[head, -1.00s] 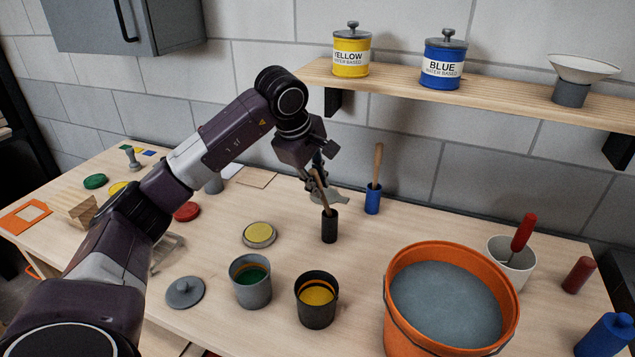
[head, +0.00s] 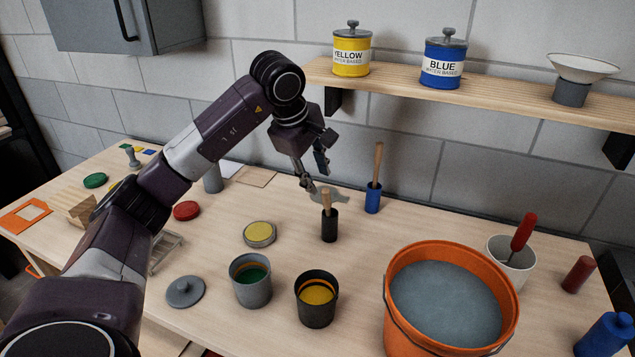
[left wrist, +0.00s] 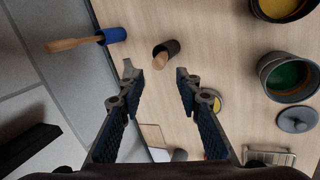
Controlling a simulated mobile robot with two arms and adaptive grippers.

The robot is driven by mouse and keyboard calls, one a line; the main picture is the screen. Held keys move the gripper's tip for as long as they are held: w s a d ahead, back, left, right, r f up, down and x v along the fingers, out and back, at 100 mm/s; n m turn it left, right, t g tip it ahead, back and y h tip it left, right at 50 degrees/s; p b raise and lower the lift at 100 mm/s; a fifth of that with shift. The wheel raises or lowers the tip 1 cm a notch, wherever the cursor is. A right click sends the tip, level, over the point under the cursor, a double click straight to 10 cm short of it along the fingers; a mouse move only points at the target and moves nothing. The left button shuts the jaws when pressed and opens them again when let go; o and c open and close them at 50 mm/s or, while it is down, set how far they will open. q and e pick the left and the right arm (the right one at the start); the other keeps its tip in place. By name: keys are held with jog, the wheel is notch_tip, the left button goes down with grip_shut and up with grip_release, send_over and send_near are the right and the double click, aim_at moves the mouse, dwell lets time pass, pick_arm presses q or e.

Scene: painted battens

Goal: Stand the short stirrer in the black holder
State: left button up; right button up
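The short wooden stirrer (head: 326,201) stands in the black holder (head: 329,228), with its upper end showing above the rim. In the left wrist view the stirrer (left wrist: 160,61) pokes out of the black holder (left wrist: 173,47) just beyond my fingertips. My left gripper (head: 316,178) is open and empty, above and slightly left of the stirrer. Its spread fingers (left wrist: 155,72) show clearly in the left wrist view, apart from the stirrer. My right gripper is in neither view.
A longer wooden stirrer (head: 377,164) stands in a blue holder (head: 373,199) behind and right. A grey can with green paint (head: 251,290), a dark can with yellow paint (head: 316,310) and an orange bucket (head: 398,325) stand in front. A wooden shelf (head: 510,96) overhangs the back.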

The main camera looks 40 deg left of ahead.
pick_arm(q)
jog(key=v, duration=1)
jog(key=shift+b, duration=0.4)
jog(key=shift+s, duration=0.1)
